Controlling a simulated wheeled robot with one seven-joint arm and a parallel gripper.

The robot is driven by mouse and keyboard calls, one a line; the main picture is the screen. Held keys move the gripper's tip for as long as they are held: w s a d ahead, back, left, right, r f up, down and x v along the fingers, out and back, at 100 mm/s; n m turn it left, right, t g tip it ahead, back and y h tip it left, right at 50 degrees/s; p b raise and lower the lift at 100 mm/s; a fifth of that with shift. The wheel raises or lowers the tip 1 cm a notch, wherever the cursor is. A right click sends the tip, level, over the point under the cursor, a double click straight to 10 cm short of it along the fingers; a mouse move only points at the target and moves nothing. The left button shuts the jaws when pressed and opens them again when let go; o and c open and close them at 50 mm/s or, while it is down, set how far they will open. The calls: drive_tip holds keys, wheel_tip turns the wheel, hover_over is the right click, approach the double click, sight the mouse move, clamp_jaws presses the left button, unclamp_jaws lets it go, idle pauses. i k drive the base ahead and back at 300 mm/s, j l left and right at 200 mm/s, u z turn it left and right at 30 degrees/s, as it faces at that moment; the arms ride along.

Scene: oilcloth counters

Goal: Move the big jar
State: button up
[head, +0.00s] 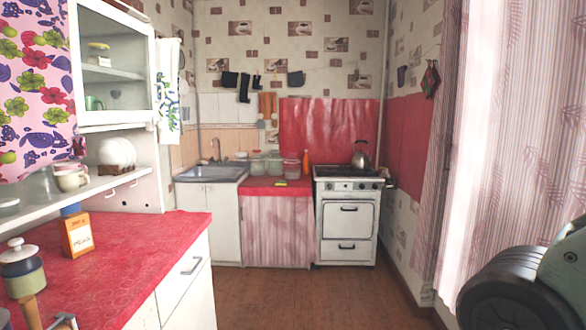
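Several glass jars stand on the far red counter between the sink and the stove. A larger-looking clear jar (274,163) is in the middle, with another clear jar (258,163) at its left and a jar with a reddish top (291,166) at its right. A lidded jar (24,272) stands on the near red counter at the lower left. I cannot tell for sure which one is the big jar. My gripper is not in view; part of my own arm shows at the lower right.
The near counter (130,262) runs along the left and holds an orange box (77,233). A white stove (347,218) with a kettle (361,155) stands right of the jars; the sink (211,173) is left. The wooden floor (285,298) between is clear.

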sight(292, 162)
drive_tip(key=i, duration=3.6)
drive_tip(key=i+j+u, duration=0.1)
drive_tip(key=i+u, duration=0.15)
drive_tip(key=i, duration=0.4)
drive_tip(key=i+u, duration=0.25)
drive_tip(key=i, duration=0.4)
drive_tip(key=i+l+u, duration=0.3)
drive_tip(key=i, duration=0.3)
drive_tip(key=i+u, duration=0.25)
drive_tip(key=i, duration=0.7)
